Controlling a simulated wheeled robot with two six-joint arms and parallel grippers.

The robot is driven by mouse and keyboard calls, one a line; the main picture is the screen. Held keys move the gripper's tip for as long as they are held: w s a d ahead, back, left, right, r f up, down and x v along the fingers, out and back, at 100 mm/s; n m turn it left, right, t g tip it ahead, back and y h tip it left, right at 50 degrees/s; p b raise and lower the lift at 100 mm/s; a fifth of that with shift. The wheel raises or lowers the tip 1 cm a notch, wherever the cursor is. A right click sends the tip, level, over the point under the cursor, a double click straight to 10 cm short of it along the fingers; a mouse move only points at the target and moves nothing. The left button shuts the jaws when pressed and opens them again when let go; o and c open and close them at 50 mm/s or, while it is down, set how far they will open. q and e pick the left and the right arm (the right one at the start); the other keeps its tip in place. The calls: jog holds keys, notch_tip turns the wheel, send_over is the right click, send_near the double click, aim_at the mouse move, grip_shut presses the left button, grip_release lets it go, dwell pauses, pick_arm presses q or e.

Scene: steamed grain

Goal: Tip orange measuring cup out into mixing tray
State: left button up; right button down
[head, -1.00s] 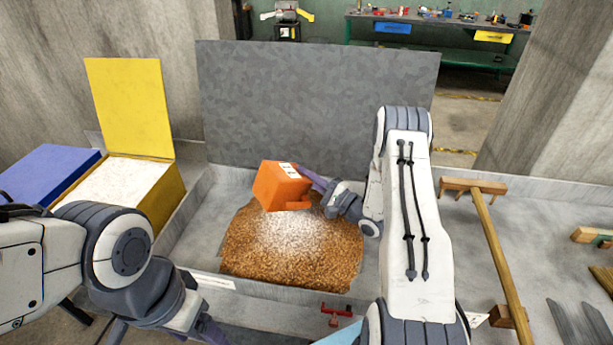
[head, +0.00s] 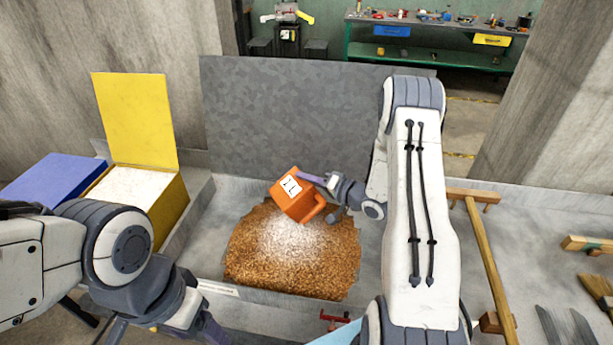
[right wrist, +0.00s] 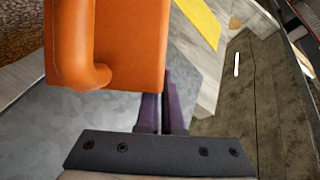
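The orange measuring cup (head: 292,203) is held in the air over the mixing tray (head: 222,212), steeply tilted, with its white label up and its handle at lower right. Its mouth and inside are hidden. My right gripper (head: 318,181) has its purple fingers close together at the cup's edge, shut on it; the cup also fills the upper middle of the right wrist view (right wrist: 135,45). Below it, a heap of brown grain (head: 325,265) dusted with white powder (head: 288,240) lies in the tray. My left gripper (head: 212,330) is partly cut off at the bottom edge; its opening is unclear.
A tall grey panel (head: 290,110) stands behind the tray. To the left are a yellow open bin (head: 172,205) of white material with a raised lid (head: 136,118) and a blue box (head: 50,180). A wooden-handled tool (head: 485,250) lies at right. A red clamp (head: 333,318) sits at the front.

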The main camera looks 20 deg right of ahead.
jog(key=shift+r+n+h, duration=0.3)
jog(key=shift+n+h, duration=0.1)
jog(key=shift+n, duration=0.3)
jog(key=shift+n+g+h, duration=0.3)
jog(key=shift+n+h, duration=0.4)
jog(key=shift+n, duration=0.4)
jog(key=shift+n+h+b, duration=0.3)
jog(key=shift+n+b, duration=0.2)
jog(key=shift+b, duration=0.1)
jog(key=n+h+b, duration=0.2)
jog(key=n+b, duration=0.1)
jog(key=shift+a+r, duration=0.1)
jog(key=shift+r, duration=0.05)
jog(key=shift+r+n+h+b, duration=0.25)
jog(key=shift+n+h+b, duration=0.15)
jog(key=shift+b, duration=0.2)
jog(key=shift+r, duration=0.1)
